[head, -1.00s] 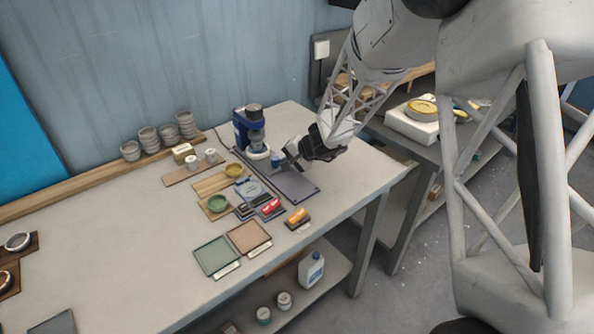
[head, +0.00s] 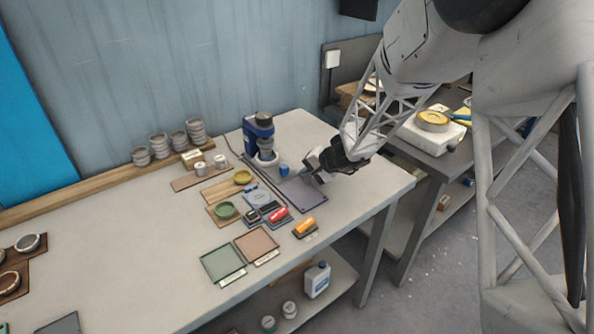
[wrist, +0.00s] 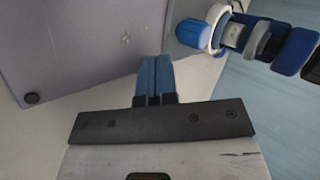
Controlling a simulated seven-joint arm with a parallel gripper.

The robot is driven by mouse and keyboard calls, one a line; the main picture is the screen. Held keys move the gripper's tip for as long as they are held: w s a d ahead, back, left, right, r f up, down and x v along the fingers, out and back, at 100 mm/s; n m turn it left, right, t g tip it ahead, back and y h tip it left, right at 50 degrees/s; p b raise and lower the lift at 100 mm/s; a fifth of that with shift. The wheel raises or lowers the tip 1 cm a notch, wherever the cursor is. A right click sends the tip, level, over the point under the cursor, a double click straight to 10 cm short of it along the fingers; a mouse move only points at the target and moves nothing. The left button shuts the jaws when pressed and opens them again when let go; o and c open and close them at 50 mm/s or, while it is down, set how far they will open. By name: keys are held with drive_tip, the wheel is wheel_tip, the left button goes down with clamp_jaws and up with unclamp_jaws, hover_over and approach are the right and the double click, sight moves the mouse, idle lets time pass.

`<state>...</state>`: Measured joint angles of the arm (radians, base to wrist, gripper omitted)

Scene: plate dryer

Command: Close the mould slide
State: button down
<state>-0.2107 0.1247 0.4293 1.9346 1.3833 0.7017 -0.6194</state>
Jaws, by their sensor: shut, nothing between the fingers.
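The blue machine (head: 259,135), with a grey column and a pale round base, stands at the back of the bench. I cannot tell which of its parts is the mould slide. A small blue knob (head: 284,170) sits just right of its base. My gripper (head: 308,173) is right of this knob, above a grey-purple plate (head: 302,196). In the wrist view my blue fingers (wrist: 155,75) are shut together and empty. A blue and white cylindrical part (wrist: 195,34) is beyond them to the right, apart from the fingertips. The plate (wrist: 85,40) fills the upper left there.
Stacked grey cups (head: 160,146) line the back wall. A yellow dish (head: 243,177), a green dish (head: 226,210), coloured blocks (head: 279,215) and two square trays (head: 222,264) lie left and in front. The front right bench corner (head: 385,178) is clear.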

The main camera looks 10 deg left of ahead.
drive_tip(key=v, duration=1)
drive_tip(key=shift+s+d+r, duration=0.1)
drive_tip(key=shift+s+d, duration=0.05)
drive_tip(key=shift+s, duration=0.05)
drive_tip(key=s+d+r+n+h, duration=0.1)
drive_tip(key=s+d+r+h, duration=0.2)
drive_tip(key=s, duration=0.9)
drive_tip(key=s+d+r+n+h, duration=0.1)
drive_tip(key=s+d+r+h, duration=0.2)
drive_tip(key=s+d+r, duration=0.3)
drive_tip(key=s+d+r+n+h, duration=0.1)
drive_tip(key=s+d+r+h, duration=0.2)
drive_tip(key=s+d, duration=0.7)
drive_tip(key=s+r, duration=0.1)
drive_tip(key=s, duration=0.9)
drive_tip(key=shift+d+r, duration=0.25)
drive_tip(key=shift+d, duration=0.1)
